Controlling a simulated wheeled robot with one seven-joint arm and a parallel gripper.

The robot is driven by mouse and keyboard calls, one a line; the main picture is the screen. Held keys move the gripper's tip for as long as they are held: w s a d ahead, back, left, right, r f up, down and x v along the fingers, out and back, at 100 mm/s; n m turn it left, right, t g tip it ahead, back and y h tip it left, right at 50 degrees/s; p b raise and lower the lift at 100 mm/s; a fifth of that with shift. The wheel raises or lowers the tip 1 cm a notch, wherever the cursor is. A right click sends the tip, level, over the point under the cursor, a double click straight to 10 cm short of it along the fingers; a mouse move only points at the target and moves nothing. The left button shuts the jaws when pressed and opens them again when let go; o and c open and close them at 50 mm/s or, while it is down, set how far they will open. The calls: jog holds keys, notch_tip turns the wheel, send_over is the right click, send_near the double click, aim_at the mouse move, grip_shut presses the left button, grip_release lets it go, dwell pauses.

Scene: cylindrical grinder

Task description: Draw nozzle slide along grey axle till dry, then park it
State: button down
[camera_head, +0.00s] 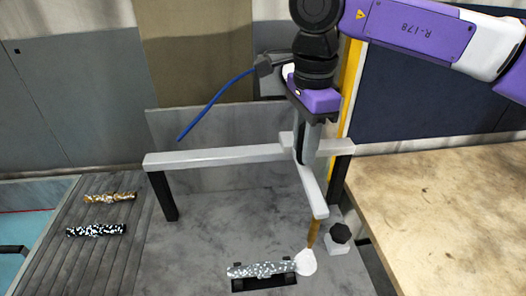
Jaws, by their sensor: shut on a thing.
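The grey axle (245,269), speckled white, lies level in a dark cradle (264,285) at the lower middle. The nozzle slide (315,192) sits on a pale rail (215,157) near its right end. Its brown nozzle (313,232) points down at the axle's right end, with a white blob or plume (305,262) at the tip. My gripper (307,135) is over the rail at the slide, shut on its upright part; the fingertips are partly hidden.
A gold-brown axle (108,198) and a black axle (96,230), both speckled, lie on the slatted rack at left. A blue hose (215,103) hangs behind the rail. A beige table (450,210) fills the right.

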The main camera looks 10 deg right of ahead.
jog(key=shift+s+d, duration=0.1)
jog(key=shift+d, duration=2.25)
jog(key=shift+r, duration=0.1)
jog(key=c, duration=1.1)
grip_release()
jog(key=shift+a, duration=0.1)
jog(key=shift+r+b, duration=0.75)
jog(key=shift+r, duration=3.1)
